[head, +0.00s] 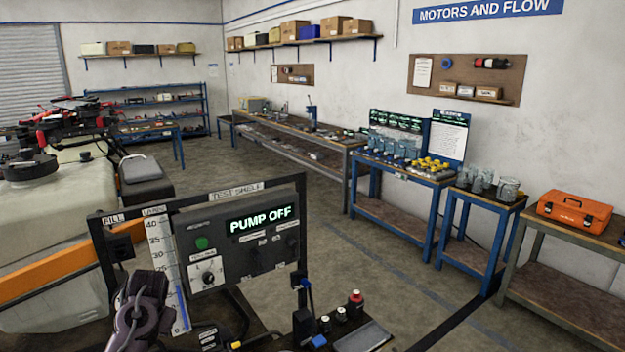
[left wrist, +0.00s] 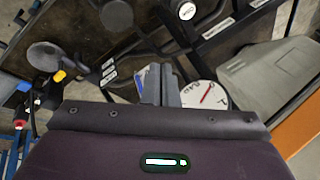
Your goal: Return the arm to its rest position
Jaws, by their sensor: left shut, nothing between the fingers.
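My left arm (head: 140,312) shows at the bottom left of the head view, in front of the white level scale and the test panel. In the left wrist view my left gripper (left wrist: 159,84) is shut, with its two fingers together and nothing between them. A round white gauge (left wrist: 205,95) with a red needle lies just right of the fingers in that view. Whether the fingers touch anything below cannot be told. My right gripper shows in neither view.
The grey control panel (head: 243,240) reads PUMP OFF. A drone (head: 75,115) with red arms sits at the left. Blue-framed tables and an orange toolbox (head: 574,211) line the right wall. The floor between is clear.

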